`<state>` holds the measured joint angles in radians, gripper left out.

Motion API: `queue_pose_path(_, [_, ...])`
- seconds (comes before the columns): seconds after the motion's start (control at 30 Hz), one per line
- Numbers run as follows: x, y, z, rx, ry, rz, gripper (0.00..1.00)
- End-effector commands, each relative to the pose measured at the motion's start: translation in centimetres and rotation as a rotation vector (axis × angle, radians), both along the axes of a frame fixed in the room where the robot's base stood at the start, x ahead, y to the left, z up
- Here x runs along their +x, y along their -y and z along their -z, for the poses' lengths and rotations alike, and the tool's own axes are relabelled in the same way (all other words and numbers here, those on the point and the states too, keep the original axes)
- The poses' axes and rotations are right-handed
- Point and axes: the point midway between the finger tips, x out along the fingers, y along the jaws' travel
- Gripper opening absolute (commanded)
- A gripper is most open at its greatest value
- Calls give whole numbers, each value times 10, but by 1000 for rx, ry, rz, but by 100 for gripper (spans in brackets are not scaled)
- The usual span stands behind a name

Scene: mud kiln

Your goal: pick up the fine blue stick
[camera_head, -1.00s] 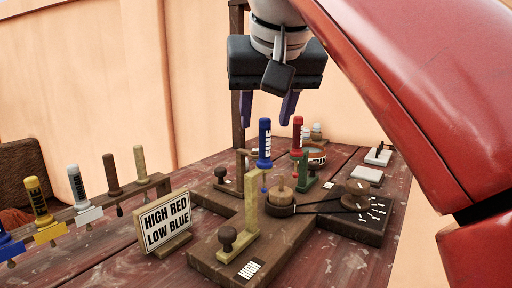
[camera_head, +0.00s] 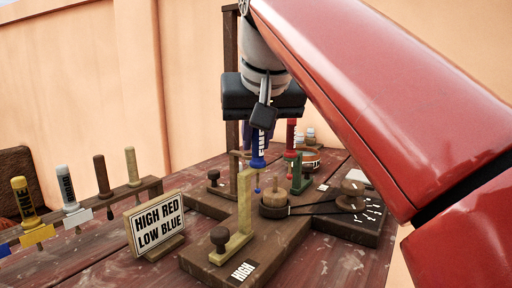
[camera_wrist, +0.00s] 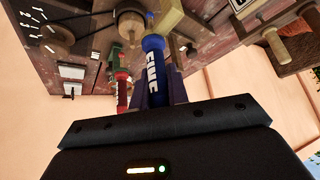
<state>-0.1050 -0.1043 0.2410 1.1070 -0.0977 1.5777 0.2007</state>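The fine blue stick (camera_head: 258,161) has a blue handle with a white "FINE" label. It stands upright in the rig on the table, beside a red stick (camera_head: 291,136). My gripper (camera_head: 260,140) is above it, pointing down, with its fingers around the upper handle. In the wrist view the blue stick (camera_wrist: 152,70) sits between the two purple fingers, which are close in on both sides of it. The stick's upper end is hidden by my gripper in the head view.
A sign (camera_head: 157,224) reads "HIGH RED LOW BLUE". A rack (camera_head: 120,192) with several sticks stands at the left. A wooden rig base (camera_head: 215,262) with posts, knobs and a belt-linked wheel fills the middle. A wooden post (camera_head: 231,80) rises behind my gripper.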

Motion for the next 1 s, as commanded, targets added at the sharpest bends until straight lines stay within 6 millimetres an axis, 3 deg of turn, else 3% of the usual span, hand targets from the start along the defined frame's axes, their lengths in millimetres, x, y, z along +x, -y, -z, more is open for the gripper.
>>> queue_pose_path(0.37, [0,0,-7,0,1,0,0])
queue_pose_path(0.8, [1,-1,-89,0,1,-1,0])
queue_pose_path(1.0, [0,-1,-101,0,1,-1,0])
